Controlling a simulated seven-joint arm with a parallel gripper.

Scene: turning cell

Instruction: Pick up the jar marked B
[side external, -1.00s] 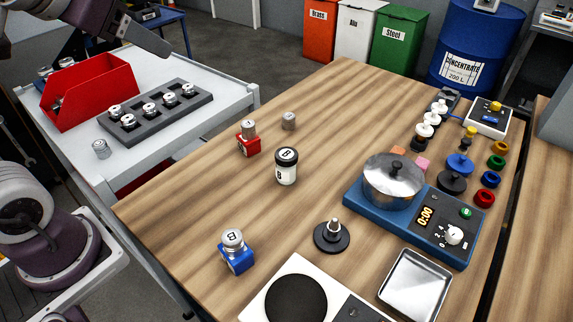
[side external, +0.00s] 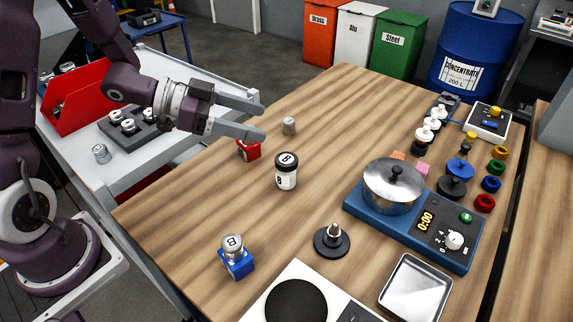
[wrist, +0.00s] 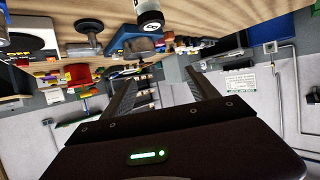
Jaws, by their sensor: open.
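The jar marked B (side external: 286,172) stands upright on the wooden table, with a black lid and a white label. It also shows at the top of the wrist view (wrist: 149,14), upside down there. My gripper (side external: 263,120) is open and empty, its two fingers pointing right. In the side view it lies to the upper left of the jar, apart from it. My fingers overlap the red block (side external: 248,150) and hide what sits on it.
A silver cylinder marked B sits on a blue block (side external: 238,264) at the front left. A small grey cylinder (side external: 289,126) stands behind the jar.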

